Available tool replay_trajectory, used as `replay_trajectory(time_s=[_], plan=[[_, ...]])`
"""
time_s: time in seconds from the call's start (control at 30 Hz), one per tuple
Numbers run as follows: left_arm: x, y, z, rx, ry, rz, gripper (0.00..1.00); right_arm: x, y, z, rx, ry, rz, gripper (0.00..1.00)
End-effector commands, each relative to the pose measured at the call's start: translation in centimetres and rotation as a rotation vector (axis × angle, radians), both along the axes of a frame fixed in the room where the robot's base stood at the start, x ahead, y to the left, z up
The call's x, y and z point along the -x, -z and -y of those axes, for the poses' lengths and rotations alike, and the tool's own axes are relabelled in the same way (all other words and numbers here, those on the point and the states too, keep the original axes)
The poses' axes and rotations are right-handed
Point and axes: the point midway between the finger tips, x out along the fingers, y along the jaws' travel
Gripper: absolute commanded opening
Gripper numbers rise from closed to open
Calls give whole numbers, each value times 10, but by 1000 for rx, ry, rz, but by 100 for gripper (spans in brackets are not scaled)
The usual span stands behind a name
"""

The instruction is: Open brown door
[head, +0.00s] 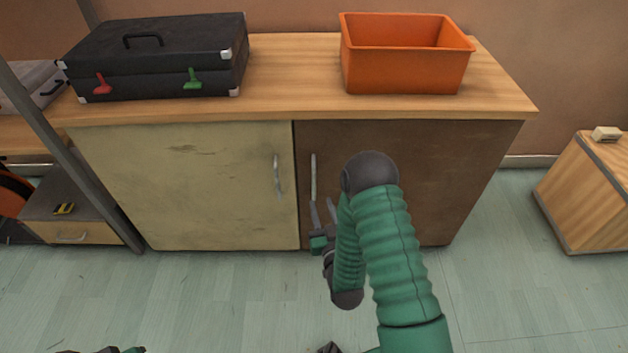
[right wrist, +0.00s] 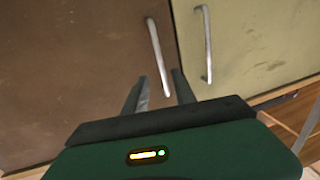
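The brown door (head: 435,175) is the right door of the wooden cabinet and looks shut. Its upright metal handle (head: 313,178) is near its left edge, and the handle also shows in the right wrist view (right wrist: 158,55). My right gripper (head: 323,206) is open and empty just below the handle. In the right wrist view the handle's lower end appears between the two spread fingers; I cannot tell whether they touch it. My right arm hides part of the door. Only a scrap of my left arm shows at the bottom left edge, its fingers unclear.
The cream door (head: 185,185) with its own handle (head: 278,176) is left of the brown one. A black case (head: 160,60) and an orange bin (head: 405,65) stand on the cabinet top. A wooden box (head: 590,190) is at the right. The floor in front is clear.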

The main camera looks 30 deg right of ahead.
Motion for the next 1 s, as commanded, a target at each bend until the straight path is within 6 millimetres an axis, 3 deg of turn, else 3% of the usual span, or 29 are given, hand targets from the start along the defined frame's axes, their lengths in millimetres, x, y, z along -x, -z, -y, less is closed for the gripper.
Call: replay_trajectory(time_s=[0.2,0.4,0.73,1.0], plan=[[0,6,0,0,0,-1,26,-54,1,18,2,-2,6,32],[0,11,0,0,0,-1,26,-84,1,30,1,-2,2,32],[0,11,0,0,0,-1,26,-90,1,32,0,-2,-1,32],[0,11,0,0,0,-1,26,-89,1,32,0,-2,-1,0]])
